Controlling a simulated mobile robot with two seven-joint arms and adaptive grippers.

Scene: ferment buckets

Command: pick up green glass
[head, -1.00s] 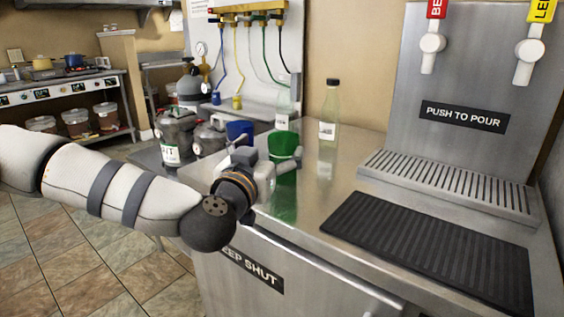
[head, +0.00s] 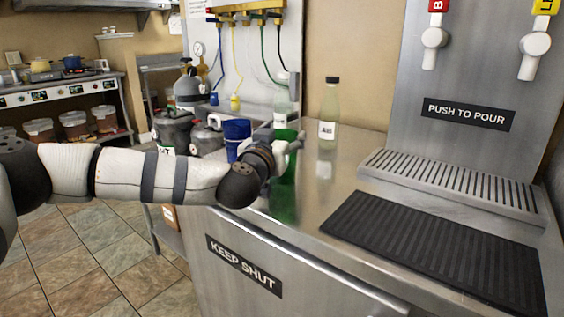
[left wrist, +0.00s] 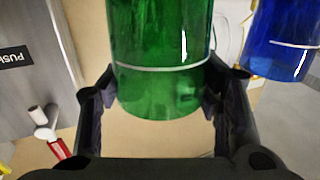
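The green glass (left wrist: 160,45) stands between the two fingers of my left gripper (left wrist: 160,85) in the left wrist view. One finger is at each side, touching or very close to its wall; I cannot tell whether they press on it. A pale line runs around the glass. In the head view the green glass (head: 285,135) is upright over the steel counter, mostly hidden behind my left gripper (head: 282,150). My right gripper is in no view.
A blue cup (head: 237,135) stands just left of my gripper; it also shows in the left wrist view (left wrist: 285,40). A capped bottle (head: 329,115) stands behind right, a clear bottle (head: 282,105) behind. A black mat (head: 435,245) lies before the tap tower (head: 470,75).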

